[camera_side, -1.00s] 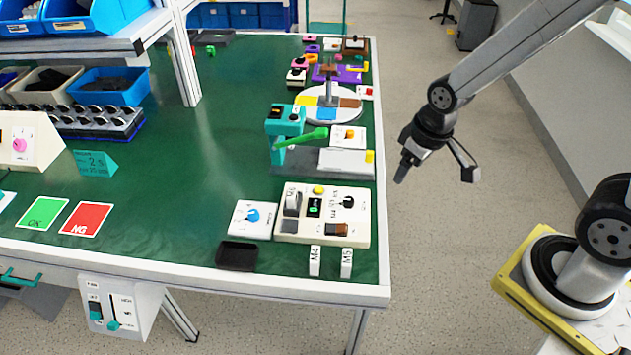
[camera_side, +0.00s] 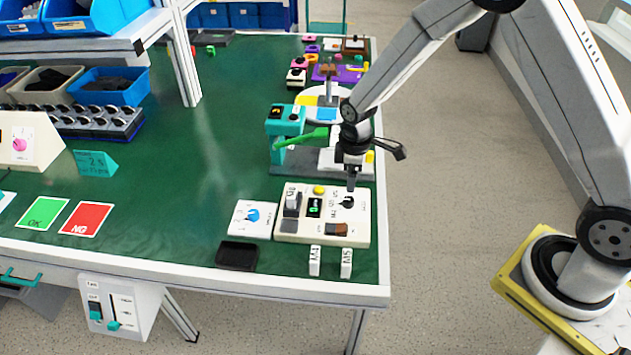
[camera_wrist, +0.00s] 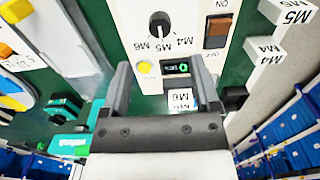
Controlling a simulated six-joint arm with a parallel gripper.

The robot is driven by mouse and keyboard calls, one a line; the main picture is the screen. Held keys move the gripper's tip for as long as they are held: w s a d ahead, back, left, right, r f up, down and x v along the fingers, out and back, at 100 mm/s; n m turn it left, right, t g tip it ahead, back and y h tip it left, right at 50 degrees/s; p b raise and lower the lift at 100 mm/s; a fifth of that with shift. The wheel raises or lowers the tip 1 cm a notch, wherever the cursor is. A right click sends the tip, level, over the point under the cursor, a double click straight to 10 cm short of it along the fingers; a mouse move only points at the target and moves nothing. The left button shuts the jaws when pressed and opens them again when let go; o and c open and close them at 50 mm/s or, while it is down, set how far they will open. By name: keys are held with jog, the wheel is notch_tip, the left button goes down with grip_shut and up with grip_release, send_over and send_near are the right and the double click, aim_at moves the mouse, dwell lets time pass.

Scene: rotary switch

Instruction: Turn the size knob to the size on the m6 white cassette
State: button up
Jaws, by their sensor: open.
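The cream panel (camera_side: 322,237) lies near the table's front right corner. It carries a black size knob (camera_wrist: 160,25) with M6, M5 and M4 printed around it. A white line shows on the knob; I cannot tell which label it points at. The white M6 cassette (camera_wrist: 181,97) sits upright on the panel, partly hidden by a finger in the wrist view, and also shows in the side view (camera_side: 291,203).
The panel also has a yellow button (camera_wrist: 144,67), a small lit display (camera_wrist: 177,68) and an ON/OFF switch (camera_wrist: 217,27). White M4 (camera_side: 315,261) and M5 (camera_side: 346,263) blocks stand in front.

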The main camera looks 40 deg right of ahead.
aim_at(349, 199)
jog(key=shift+f, duration=0.25)
jog(key=shift+f, duration=3.7)
grip_shut()
